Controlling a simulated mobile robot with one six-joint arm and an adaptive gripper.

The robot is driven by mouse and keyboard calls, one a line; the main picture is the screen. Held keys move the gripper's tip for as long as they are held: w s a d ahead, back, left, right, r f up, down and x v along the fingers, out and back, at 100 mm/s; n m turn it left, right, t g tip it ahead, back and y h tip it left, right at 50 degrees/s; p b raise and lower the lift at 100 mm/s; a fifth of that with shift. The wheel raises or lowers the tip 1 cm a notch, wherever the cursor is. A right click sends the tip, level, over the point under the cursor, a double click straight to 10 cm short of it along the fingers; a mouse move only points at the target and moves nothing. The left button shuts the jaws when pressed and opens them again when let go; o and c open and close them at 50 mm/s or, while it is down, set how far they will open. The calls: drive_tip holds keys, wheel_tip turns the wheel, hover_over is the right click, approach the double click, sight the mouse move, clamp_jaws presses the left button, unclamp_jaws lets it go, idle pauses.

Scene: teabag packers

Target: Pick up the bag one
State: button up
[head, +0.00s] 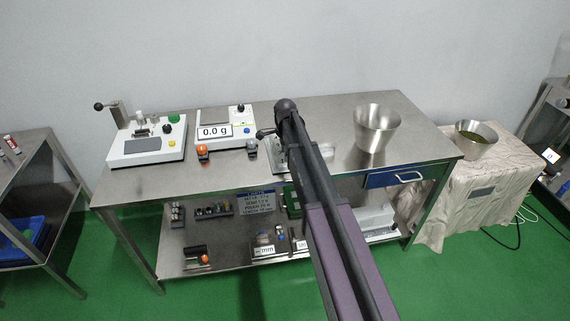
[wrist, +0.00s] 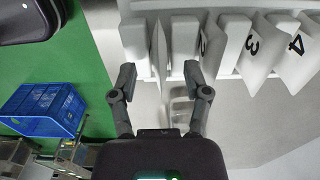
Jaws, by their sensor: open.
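In the wrist view my gripper (wrist: 160,74) is open, with one dark finger on each side of a thin white bag (wrist: 161,48). This bag is seen nearly edge-on and shows no readable number. It stands left of the bags marked 2, 3 (wrist: 250,44) and 4 (wrist: 296,46), so it appears to be bag one. The fingertips are near its lower part in the picture. A gap shows on both sides, and I cannot tell whether either finger touches it. In the head view my arm crosses the bench and my gripper cannot be made out.
White dividers (wrist: 133,40) stand close on both sides of the bag. The head view shows a steel bench (head: 335,110) with a scale (head: 225,126), a sealer (head: 147,142) and a metal funnel (head: 377,127).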

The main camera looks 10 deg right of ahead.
drive_tip(key=shift+f, duration=0.3)
drive_tip(key=shift+c, duration=0.2)
drive_tip(key=c, duration=0.7)
